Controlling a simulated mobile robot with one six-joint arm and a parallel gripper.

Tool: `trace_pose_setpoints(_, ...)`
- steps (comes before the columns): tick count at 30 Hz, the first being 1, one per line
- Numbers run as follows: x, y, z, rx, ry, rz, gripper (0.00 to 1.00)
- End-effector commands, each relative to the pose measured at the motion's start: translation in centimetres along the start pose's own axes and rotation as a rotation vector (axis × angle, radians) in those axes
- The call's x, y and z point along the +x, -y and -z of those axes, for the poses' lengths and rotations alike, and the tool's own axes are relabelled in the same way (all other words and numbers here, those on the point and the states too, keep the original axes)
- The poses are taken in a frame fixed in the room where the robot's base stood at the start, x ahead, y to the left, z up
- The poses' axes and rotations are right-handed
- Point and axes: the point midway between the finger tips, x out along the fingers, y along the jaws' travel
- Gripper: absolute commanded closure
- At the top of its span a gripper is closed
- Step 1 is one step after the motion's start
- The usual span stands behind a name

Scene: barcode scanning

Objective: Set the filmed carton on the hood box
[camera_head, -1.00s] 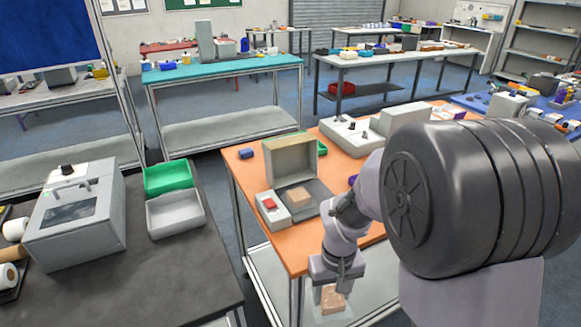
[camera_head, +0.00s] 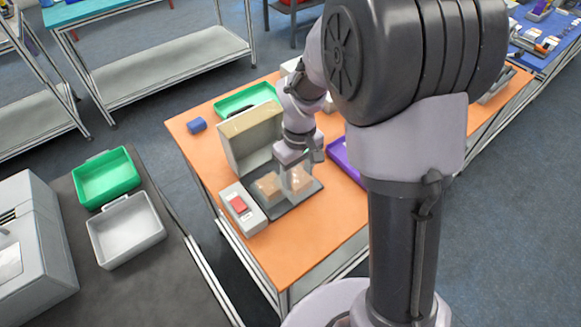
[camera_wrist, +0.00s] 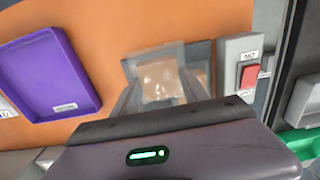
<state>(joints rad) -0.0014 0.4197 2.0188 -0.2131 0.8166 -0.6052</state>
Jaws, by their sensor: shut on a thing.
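The filmed carton (camera_head: 301,180) is a small brown box in clear film. My gripper (camera_head: 297,167) is shut on it and holds it from above, over or at the right part of the dark base plate. In the wrist view the filmed carton (camera_wrist: 158,80) sits between the fingers. The hood box (camera_head: 250,146) is a grey unit with its beige-edged hood standing upright behind the base plate. A plain brown box (camera_head: 267,187) rests on the plate just left of the carton. I cannot tell whether the carton touches the plate or the brown box.
A control box with a red button (camera_head: 239,204) stands left of the plate. A purple tray (camera_head: 345,160) is to the right. A green tray (camera_head: 246,99) and a blue block (camera_head: 197,125) lie behind. The orange table's front (camera_head: 290,250) is clear.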

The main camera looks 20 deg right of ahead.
Motion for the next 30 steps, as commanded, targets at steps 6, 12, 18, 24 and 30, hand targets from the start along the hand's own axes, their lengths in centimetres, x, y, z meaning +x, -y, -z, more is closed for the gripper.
trace_pose_setpoints(6,0.5,-1.6,3.8,0.001,0.0,0.0,0.92)
trace_pose_setpoints(12,2.2,-2.1,5.0,0.001,0.002,0.001,0.92)
trace_pose_setpoints(18,4.1,-2.1,5.0,0.001,0.0,0.0,0.92)
trace_pose_setpoints(24,4.2,-2.1,5.0,0.001,0.0,0.0,0.92)
trace_pose_setpoints(30,4.3,-2.1,5.0,0.001,0.0,0.0,0.39)
